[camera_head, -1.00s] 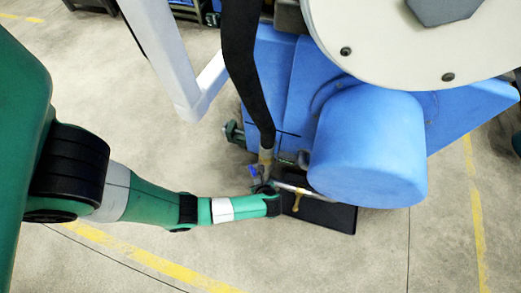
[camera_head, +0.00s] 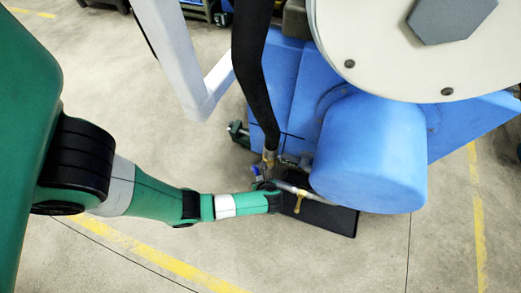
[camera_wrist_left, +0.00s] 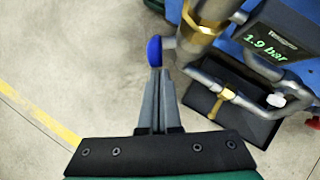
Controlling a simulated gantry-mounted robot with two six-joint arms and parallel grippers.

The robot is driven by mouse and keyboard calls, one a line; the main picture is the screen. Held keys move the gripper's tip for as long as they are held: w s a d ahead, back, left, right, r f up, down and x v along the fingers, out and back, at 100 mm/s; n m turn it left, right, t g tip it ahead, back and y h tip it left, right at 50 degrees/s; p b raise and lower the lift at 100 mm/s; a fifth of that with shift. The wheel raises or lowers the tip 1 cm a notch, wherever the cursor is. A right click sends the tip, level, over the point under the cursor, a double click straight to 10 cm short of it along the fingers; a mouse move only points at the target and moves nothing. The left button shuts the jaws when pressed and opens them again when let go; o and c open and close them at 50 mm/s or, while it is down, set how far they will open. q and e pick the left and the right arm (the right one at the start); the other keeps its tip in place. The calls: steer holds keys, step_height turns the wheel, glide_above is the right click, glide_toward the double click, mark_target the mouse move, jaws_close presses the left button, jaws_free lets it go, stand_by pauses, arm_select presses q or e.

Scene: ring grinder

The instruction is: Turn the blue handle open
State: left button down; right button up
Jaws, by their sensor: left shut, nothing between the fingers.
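The blue handle (camera_head: 256,171) is a small blue lever on the brass pipe fitting below the black hose. In the left wrist view the blue handle (camera_wrist_left: 154,51) shows end-on beside the metal pipe. My left gripper (camera_wrist_left: 155,72) is shut, with its fingertips just below the handle; I cannot tell whether they touch it. In the head view my left gripper (camera_head: 268,186) is small and partly hidden by its own wrist near the fitting. My right gripper is not in view.
The blue machine (camera_head: 370,150) and its black hose (camera_head: 254,75) stand right above the fitting. A pressure display (camera_wrist_left: 267,42) reads 1.9 bar. A brass tap (camera_wrist_left: 222,100) hangs over a black tray (camera_head: 335,219). Floor at the lower left is clear.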

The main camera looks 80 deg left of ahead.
arm_select(q)
steer(key=shift+a+r+p, duration=0.5)
steer(key=shift+r+p, duration=0.05)
steer(key=shift+p, duration=0.05)
steer(key=shift+s+a+r+p, duration=0.1)
steer(key=shift+a+r+p, duration=0.25)
steer(key=shift+a+p, duration=0.2)
steer(key=shift+a+r+p, duration=0.3)
steer(key=shift+a+p, duration=0.25)
steer(key=shift+a+r+p, duration=0.2)
steer(key=shift+a+p, duration=0.5)
steer(key=shift+a, duration=0.5)
steer(key=d+r+p, duration=0.3)
steer(key=d, duration=0.1)
step_height(320, 180, up, 8)
steer(key=p, duration=0.5)
glide_above(257, 168)
steer(key=d, duration=0.4)
steer(key=shift+a+f, duration=0.1)
steer(key=shift+a, duration=0.1)
